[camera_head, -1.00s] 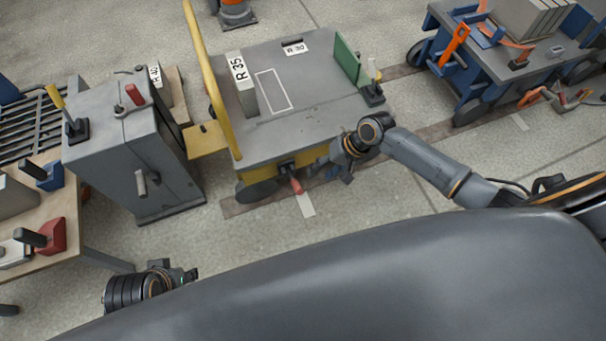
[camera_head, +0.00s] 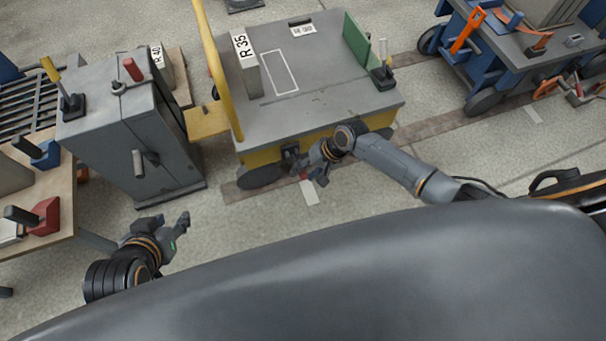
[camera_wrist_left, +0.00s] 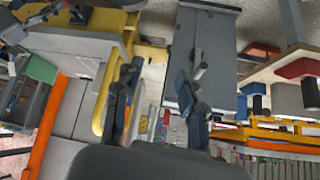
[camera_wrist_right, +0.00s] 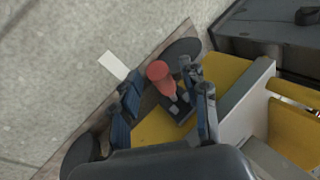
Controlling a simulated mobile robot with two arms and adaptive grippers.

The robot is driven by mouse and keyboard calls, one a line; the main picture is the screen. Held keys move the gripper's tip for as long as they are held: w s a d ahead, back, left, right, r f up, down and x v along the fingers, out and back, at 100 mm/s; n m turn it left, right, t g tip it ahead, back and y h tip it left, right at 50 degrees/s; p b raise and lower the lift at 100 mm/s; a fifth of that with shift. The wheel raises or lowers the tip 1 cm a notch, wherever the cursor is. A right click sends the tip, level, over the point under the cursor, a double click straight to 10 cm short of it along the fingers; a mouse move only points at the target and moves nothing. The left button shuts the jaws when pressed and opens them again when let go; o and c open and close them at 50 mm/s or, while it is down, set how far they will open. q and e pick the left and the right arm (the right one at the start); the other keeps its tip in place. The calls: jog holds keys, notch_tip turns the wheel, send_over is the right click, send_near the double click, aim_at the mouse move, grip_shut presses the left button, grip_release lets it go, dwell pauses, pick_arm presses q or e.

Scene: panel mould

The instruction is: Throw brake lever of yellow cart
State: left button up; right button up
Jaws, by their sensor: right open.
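The yellow cart (camera_head: 325,104) has a grey deck, yellow sides and a tall yellow handle bar. Its brake lever, with a red grip, is low on the near side; it is mostly hidden by my right gripper (camera_head: 314,174) in the head view. In the right wrist view the red brake lever (camera_wrist_right: 160,74) shows between the two fingers of my open right gripper (camera_wrist_right: 158,86). I cannot tell whether either finger touches it. My left gripper (camera_head: 182,222) is open and empty in front of the grey cabinet; its spread fingers also show in the left wrist view (camera_wrist_left: 162,88).
The grey cabinet (camera_head: 125,140) with levers stands left of the cart. A wooden table (camera_head: 62,185) with red and blue devices is at far left. A blue cart (camera_head: 520,50) stands at right.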

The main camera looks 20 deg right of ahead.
jog(key=shift+w+a+f, duration=0.15)
jog(key=shift+a+f, duration=0.2)
jog(key=shift+f, duration=0.25)
pick_arm(q)
jog(key=w, duration=0.1)
jog(key=w+d+r+t, duration=0.1)
jog(key=shift+w+r+t, duration=0.3)
pick_arm(e)
grip_shut()
